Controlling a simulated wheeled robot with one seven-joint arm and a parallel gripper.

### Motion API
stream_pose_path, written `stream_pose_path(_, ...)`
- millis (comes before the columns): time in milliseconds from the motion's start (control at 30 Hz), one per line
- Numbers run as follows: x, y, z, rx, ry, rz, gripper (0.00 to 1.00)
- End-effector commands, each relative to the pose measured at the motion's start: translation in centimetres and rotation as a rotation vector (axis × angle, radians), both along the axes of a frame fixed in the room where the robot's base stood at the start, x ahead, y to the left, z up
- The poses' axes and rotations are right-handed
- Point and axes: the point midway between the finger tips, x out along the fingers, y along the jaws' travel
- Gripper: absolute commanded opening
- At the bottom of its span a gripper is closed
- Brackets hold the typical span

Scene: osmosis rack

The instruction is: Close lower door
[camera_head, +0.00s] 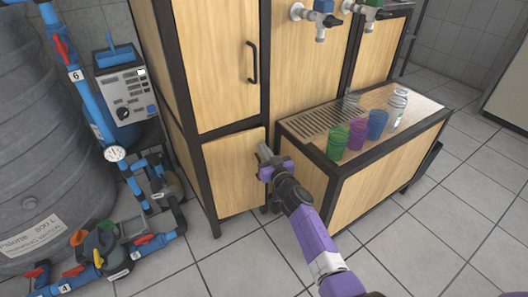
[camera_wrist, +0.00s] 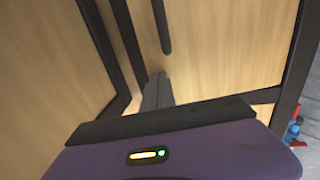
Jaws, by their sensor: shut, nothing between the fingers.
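The lower door (camera_head: 232,175) is a light wood panel at the foot of the tall dark-framed cabinet in the head view. In the wrist view my gripper's fingers (camera_wrist: 157,92) are together and empty, close to a wood panel (camera_wrist: 225,45) with a dark bar-shaped handle (camera_wrist: 161,25). Whether the fingertips touch the panel is unclear.
The upper door (camera_head: 215,65) above has a black handle (camera_head: 252,62). A low bench (camera_head: 385,175) with several coloured cups stands right of my gripper. Blue pipes, valves and a grey tank (camera_head: 45,130) stand left. Tiled floor is clear in front.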

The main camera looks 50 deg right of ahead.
Motion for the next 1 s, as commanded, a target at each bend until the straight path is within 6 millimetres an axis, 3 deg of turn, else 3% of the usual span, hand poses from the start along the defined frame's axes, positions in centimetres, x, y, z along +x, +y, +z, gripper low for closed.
stream_pose_path(433, 0.4, -0.2, 0.0, 0.0, 0.0, 0.0, 0.0)
stream_pose_path(733, 3.4, -1.9, 0.0, 0.001, 0.0, 0.0, 0.0)
stream_pose_path(1000, 4.2, -2.2, 0.1, -0.001, 0.002, -0.002, 0.0)
